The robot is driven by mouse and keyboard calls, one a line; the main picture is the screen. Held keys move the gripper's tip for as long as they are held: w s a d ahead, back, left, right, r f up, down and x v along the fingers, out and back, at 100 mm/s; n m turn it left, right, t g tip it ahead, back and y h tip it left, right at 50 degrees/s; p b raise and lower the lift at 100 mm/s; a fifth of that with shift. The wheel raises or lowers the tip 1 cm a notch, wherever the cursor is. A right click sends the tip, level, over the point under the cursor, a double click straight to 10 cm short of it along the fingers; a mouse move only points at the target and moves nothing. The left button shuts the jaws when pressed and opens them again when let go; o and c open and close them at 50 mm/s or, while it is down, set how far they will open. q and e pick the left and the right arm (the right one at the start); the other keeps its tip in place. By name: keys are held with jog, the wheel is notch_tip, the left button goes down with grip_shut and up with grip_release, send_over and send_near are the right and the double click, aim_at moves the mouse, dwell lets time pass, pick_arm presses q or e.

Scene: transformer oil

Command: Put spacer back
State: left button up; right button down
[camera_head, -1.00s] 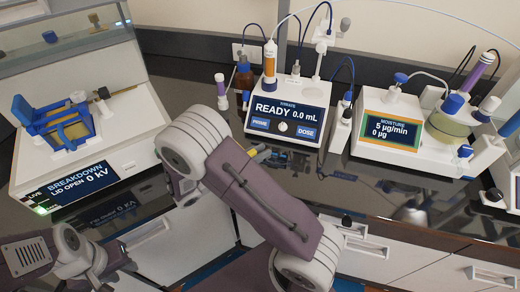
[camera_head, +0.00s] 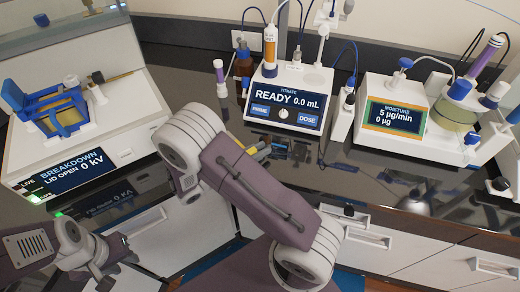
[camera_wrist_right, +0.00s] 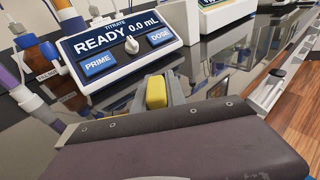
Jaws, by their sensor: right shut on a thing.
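My right gripper (camera_wrist_right: 160,90) is shut on a small yellow block (camera_wrist_right: 156,92), which looks like the spacer, above the dark glossy bench top. In the head view, a bit of yellow (camera_head: 262,152) shows beside my right forearm, and that arm hides most of the gripper (camera_head: 275,147). My left gripper (camera_head: 118,262) is low at the left, its fingers apart and seemingly empty, in front of the bench drawers. The breakdown tester (camera_head: 125,110) stands at the left with its lid open and a blue frame (camera_head: 58,112) in it.
The titrator (camera_head: 290,97) reads READY 0.0 mL at the back middle. A brown bottle (camera_head: 243,65) and a purple-banded vial (camera_head: 220,75) stand to its left. The moisture meter (camera_head: 400,115) is at the right. Drawers (camera_head: 355,245) line the bench front.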

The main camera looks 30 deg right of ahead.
jog(key=shift+f, duration=0.3)
jog(key=c, duration=1)
grip_release()
jog(key=shift+o, duration=0.2)
jog(key=v, duration=0.9)
